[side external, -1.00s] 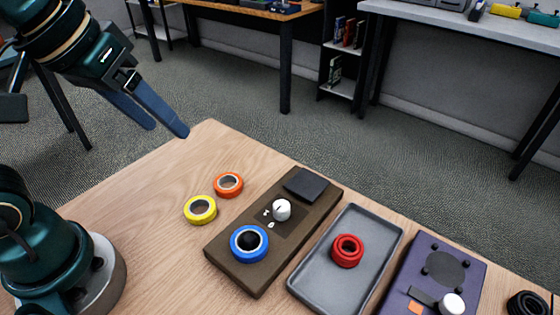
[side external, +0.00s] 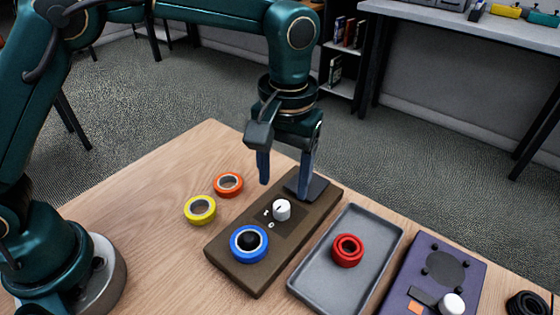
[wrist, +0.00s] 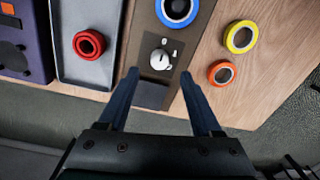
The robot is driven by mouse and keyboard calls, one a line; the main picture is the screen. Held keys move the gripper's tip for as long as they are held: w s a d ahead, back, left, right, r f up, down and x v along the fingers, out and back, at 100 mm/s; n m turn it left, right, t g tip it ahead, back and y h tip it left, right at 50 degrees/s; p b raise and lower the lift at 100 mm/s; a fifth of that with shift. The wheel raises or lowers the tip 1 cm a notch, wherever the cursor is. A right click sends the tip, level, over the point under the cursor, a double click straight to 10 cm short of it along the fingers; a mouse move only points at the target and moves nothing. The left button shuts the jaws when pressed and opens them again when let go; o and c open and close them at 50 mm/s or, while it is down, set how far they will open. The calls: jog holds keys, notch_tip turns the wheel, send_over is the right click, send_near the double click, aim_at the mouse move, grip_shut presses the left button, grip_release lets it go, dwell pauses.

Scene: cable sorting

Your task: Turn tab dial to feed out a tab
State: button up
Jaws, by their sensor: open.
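A white dial knob (side external: 282,209) with a dark pointer line sits on a brown box (side external: 240,275). It also shows in the wrist view (wrist: 160,60). Small light marks lie beside it. My gripper (side external: 284,190) is open and empty, pointing down above the box. In the wrist view its fingertips (wrist: 158,74) are either side of the box's middle, with the knob just beyond them; I see no contact. A second white knob (side external: 452,303) is on a purple box (side external: 465,265), beside an orange patch (side external: 415,308). I cannot tell from labels which knob is the tab dial.
A blue ring (side external: 235,251) lies on the brown box's near end, a dark square pad (side external: 318,188) at its far end. Yellow (side external: 187,211) and orange (side external: 219,190) rings lie left. A grey tray (side external: 310,284) holds a red ring (side external: 348,262). Black cable (side external: 530,304) lies far right.

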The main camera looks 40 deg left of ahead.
aim_at(281, 206)
jog(key=shift+s+f, duration=0.15)
jog(key=shift+f, duration=2.45)
grip_shut()
